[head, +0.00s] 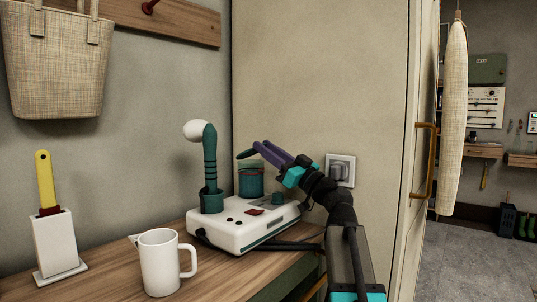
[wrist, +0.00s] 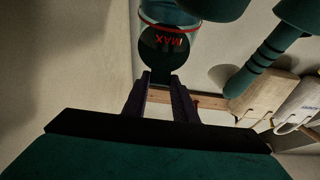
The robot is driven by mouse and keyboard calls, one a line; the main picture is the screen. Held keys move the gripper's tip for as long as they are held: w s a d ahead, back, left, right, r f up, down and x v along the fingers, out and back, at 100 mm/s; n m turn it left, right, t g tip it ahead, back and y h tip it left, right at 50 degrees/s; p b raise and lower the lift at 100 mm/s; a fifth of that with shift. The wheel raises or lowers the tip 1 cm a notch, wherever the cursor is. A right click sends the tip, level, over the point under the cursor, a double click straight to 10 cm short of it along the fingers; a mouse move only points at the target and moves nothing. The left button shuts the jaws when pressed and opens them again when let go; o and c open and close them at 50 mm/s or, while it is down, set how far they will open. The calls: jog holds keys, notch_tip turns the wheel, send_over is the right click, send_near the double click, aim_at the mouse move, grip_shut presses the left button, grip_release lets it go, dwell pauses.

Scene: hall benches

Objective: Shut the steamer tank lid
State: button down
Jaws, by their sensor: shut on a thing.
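The steamer (head: 245,232) is a white base on the wooden bench with a teal handset standing at its left. Its tank (head: 251,180) is a teal, clear-topped cup with a red line at the back of the base; MAX lettering shows in the wrist view. The dark green tank lid (head: 245,154) stands raised above the tank, tilted, with a gap beneath it. My gripper (head: 258,147) reaches in from the right, its purple fingers shut on the lid's edge. In the wrist view, my gripper (wrist: 161,76) meets the dark round lid (wrist: 162,55); the exact grip is partly hidden.
A white mug (head: 160,262) stands at the front of the bench (head: 108,270). A yellow-handled tool in a white holder (head: 55,245) is at the left. A woven bag (head: 57,65) hangs above.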

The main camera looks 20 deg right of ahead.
aim_at(255, 151)
jog(key=shift+s+f+b, duration=0.2)
jog(key=shift+f+b, duration=1.45)
jog(key=shift+b, duration=0.15)
jog(key=c, duration=1.4)
grip_release()
jog(key=shift+c, duration=0.2)
jog(key=shift+r, duration=0.1)
jog(key=shift+d, duration=0.1)
jog(key=p+v, duration=0.3)
jog(key=v, duration=1)
jog(key=shift+s, duration=0.35)
